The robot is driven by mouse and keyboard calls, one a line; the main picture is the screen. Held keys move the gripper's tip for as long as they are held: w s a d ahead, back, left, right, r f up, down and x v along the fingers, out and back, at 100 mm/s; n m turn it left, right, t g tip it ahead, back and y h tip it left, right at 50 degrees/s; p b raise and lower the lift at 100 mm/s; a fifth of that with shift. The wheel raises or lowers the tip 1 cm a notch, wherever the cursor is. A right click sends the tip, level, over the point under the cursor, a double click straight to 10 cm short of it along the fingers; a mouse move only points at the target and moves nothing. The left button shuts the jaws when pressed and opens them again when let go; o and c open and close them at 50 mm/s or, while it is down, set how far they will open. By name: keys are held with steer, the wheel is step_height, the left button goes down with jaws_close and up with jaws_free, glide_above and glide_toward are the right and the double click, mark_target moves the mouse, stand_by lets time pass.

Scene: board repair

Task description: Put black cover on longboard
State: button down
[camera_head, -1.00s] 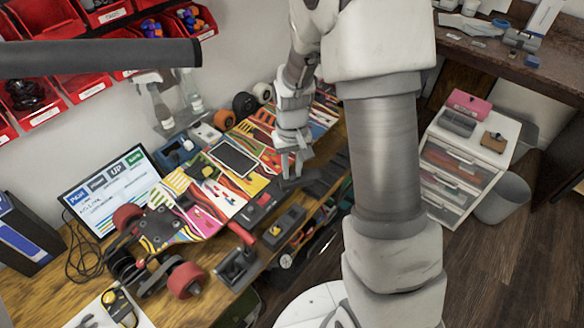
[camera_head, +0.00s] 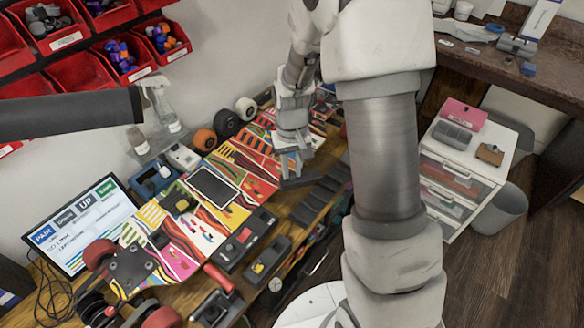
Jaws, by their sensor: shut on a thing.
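The longboard (camera_head: 178,236), with a bright multicoloured deck and red wheels at its near end, lies along the wooden bench. A black rectangular panel with a pale edge (camera_head: 213,187) sits on its middle. My gripper (camera_head: 293,163) points down over the bench, to the right of that panel. It is shut on a dark flat piece (camera_head: 298,182), which looks like the black cover. The fingers partly hide this piece, and I cannot tell whether it touches what lies below.
Dark tools and boxes (camera_head: 243,240) line the bench front. A monitor (camera_head: 80,222) stands at the left, with red bins (camera_head: 122,62) above. A white drawer unit (camera_head: 462,165) stands at the right. My arm blocks the centre right.

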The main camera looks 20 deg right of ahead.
steer(key=w+a+r+n, duration=0.1)
steer(key=a+n, duration=0.6)
steer(key=a, duration=1.5)
steer(key=shift+w+d+f+b, duration=0.1)
steer(key=shift+f+b, duration=0.85)
steer(key=shift+f, duration=0.45)
steer(key=shift+w+f+b, duration=0.1)
steer(key=shift+f+b, duration=0.85)
steer(key=shift+f, duration=0.45)
steer(key=shift+f+b, duration=0.55)
steer(key=shift+f, duration=0.05)
steer(key=c, duration=0.6)
jaws_free()
steer(key=shift+c, duration=0.2)
steer(key=shift+c, duration=0.3)
